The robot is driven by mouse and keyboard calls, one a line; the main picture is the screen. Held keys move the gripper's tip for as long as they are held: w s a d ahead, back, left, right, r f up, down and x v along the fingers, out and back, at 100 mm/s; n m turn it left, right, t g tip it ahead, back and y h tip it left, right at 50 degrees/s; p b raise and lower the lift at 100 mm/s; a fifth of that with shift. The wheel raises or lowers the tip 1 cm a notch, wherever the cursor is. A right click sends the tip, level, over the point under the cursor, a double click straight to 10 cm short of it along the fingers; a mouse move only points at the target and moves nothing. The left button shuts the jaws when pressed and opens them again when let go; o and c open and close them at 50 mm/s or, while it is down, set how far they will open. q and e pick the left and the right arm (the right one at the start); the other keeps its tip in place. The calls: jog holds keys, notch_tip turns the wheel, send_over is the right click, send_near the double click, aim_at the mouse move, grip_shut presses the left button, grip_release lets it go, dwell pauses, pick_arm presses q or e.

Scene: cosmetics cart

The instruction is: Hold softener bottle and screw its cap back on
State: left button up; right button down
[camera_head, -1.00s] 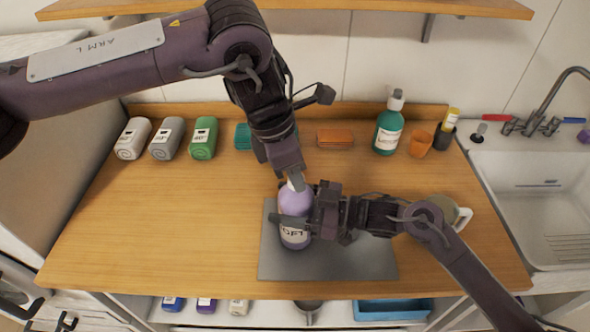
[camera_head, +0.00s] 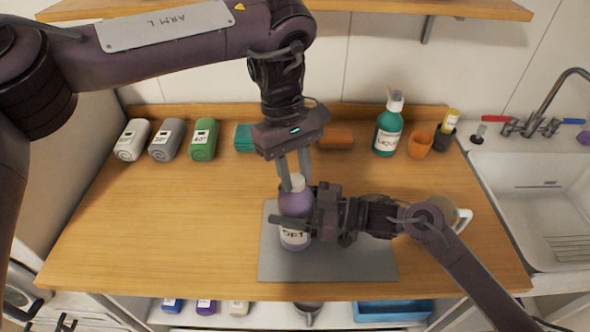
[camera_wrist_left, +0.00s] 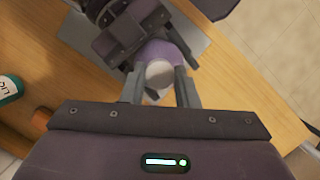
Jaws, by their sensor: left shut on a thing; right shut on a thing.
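The purple softener bottle (camera_head: 295,205) stands upright on the grey mat (camera_head: 355,262), its label facing front. My right gripper (camera_head: 292,221) is shut around the bottle's body from the right. The white cap (camera_head: 297,183) is at the bottle's top. My left gripper (camera_head: 294,182) points down from above, its two fingers shut on the cap. In the left wrist view the cap (camera_wrist_left: 159,73) shows between the fingers, above the purple bottle (camera_wrist_left: 163,52). I cannot tell how tightly the cap sits on the neck.
A green liquid soap bottle (camera_head: 388,132), an orange cup (camera_head: 420,144) and a dark cup (camera_head: 444,136) stand at the back right. A mug (camera_head: 460,216) is partly behind my right arm.

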pick_arm(q)
jog(key=o, duration=0.9)
jog(key=shift+s, duration=0.1)
jog(key=shift+o, duration=0.2)
jog(key=shift+c, duration=0.4)
